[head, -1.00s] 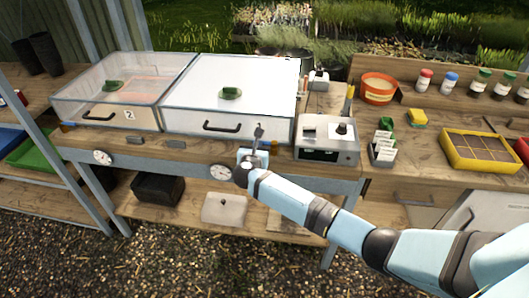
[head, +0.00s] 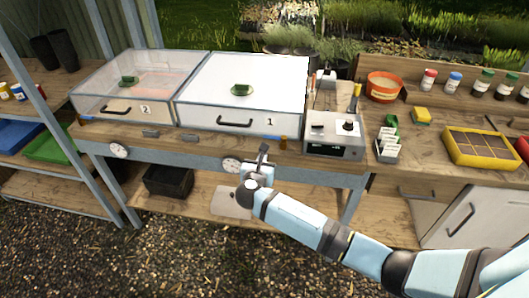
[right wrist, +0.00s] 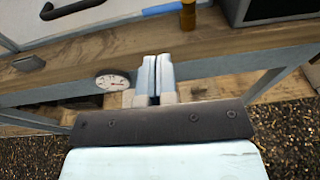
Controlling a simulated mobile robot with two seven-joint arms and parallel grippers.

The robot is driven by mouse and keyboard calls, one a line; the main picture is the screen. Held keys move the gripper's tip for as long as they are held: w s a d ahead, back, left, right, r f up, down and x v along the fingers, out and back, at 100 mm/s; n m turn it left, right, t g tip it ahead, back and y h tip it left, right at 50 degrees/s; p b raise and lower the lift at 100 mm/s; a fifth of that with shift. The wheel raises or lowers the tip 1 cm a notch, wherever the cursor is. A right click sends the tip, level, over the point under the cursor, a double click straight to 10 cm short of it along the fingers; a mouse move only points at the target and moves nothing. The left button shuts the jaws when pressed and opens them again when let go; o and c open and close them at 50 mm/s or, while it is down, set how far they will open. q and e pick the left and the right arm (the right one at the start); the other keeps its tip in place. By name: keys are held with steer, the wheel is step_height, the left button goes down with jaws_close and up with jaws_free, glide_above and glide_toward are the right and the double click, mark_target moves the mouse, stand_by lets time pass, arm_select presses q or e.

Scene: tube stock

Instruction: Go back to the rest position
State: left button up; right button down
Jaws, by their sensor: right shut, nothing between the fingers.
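My right gripper (head: 264,152) is shut and empty. In the head view it is in front of the bench's front edge, below propagator box 1 (head: 215,103). In the right wrist view its two pale blue fingers (right wrist: 157,72) lie together with nothing between them, against the wooden bench edge. My right arm comes in from the lower right. My left gripper is in neither view.
The wooden bench (head: 385,180) holds clear-lidded box 2 (head: 105,92), a grey control unit (head: 335,147), a small amber tube (head: 283,142) and a yellow seed tray (head: 450,158). Round dials (head: 119,150) sit on the bench front. The gravel floor before it is clear.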

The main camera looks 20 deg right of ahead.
steer(key=s+a+f+m+g+y+p, duration=0.1)
steer(key=s+a+f+m+y+p, duration=0.15)
steer(key=s+f+m+y, duration=0.4)
steer(key=s+a+f+m+g+y+p, duration=0.1)
steer(key=s+a+f+m+g+p, duration=0.2)
steer(key=s, duration=0.7)
steer(key=s+r+m+t+y+p, duration=0.1)
steer(key=s+r+m+y, duration=0.1)
steer(key=s+m, duration=0.6)
steer(key=s+r+m+t+y+p, duration=0.1)
steer(key=s+r+m+y, duration=0.1)
steer(key=s+m, duration=0.6)
steer(key=shift+s+a+r+y, duration=0.4)
steer(key=shift+s+r, duration=0.3)
steer(key=shift+s, duration=0.3)
